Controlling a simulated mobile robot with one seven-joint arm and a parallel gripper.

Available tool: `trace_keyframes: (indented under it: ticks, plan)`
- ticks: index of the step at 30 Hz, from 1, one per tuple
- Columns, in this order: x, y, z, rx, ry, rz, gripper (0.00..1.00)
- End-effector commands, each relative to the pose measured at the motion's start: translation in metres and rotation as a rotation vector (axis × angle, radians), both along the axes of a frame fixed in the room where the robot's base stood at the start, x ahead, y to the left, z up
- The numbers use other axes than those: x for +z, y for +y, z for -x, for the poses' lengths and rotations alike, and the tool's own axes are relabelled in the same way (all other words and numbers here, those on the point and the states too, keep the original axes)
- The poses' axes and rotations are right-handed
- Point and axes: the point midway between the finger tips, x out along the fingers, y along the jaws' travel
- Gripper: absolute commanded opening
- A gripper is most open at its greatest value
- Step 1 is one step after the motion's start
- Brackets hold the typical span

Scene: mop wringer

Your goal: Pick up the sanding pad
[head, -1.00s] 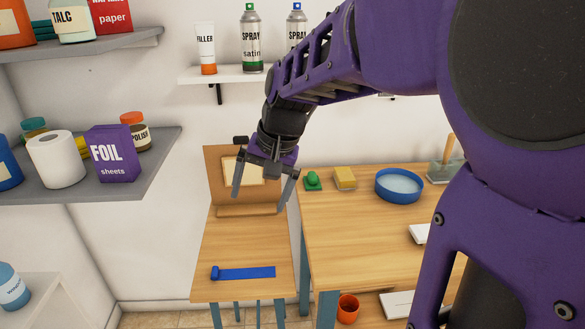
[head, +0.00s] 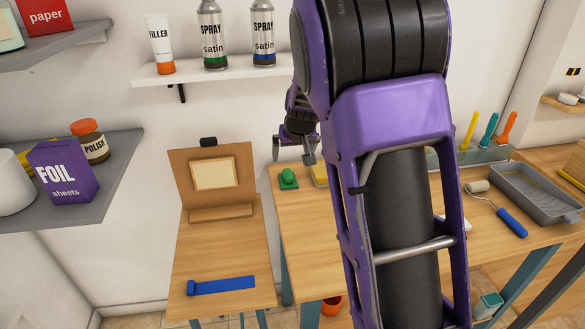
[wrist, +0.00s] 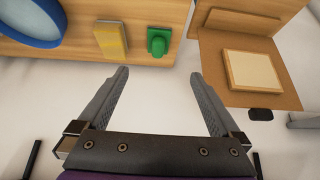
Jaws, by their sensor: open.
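The green pad with a rounded grip (head: 289,179), which looks like the sanding pad, lies near the back left corner of the workbench (head: 300,235). It also shows in the wrist view (wrist: 158,42), top centre, beyond my fingertips. A yellow block (head: 319,174) lies beside it, partly hidden by my arm in the head view and clear in the wrist view (wrist: 110,40). My gripper (head: 292,155) is open and empty, apart from the pad. In the wrist view, its fingers (wrist: 160,75) are spread with only pale wall between them.
A small table with a brown board (head: 180,200) and a blue strip (head: 222,286) stands left of the workbench. A blue round basin (wrist: 30,22) is beside the yellow block. A shelf with spray cans (head: 212,40) hangs above. A paint tray (head: 540,190) lies right.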

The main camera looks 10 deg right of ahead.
Motion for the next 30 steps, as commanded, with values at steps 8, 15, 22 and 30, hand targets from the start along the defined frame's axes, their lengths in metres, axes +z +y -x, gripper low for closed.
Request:
trace_keyframes:
  ticks: [8, 15, 22, 30]
  plan:
    - [-0.031, -0.003, -0.020, 0.004, -0.001, 0.003, 1.00]
    - [-0.074, -0.003, -0.048, 0.003, -0.001, 0.002, 1.00]
    - [-0.101, -0.003, -0.067, 0.003, -0.003, 0.002, 1.00]
    - [-0.113, -0.002, -0.079, 0.004, -0.004, 0.003, 1.00]
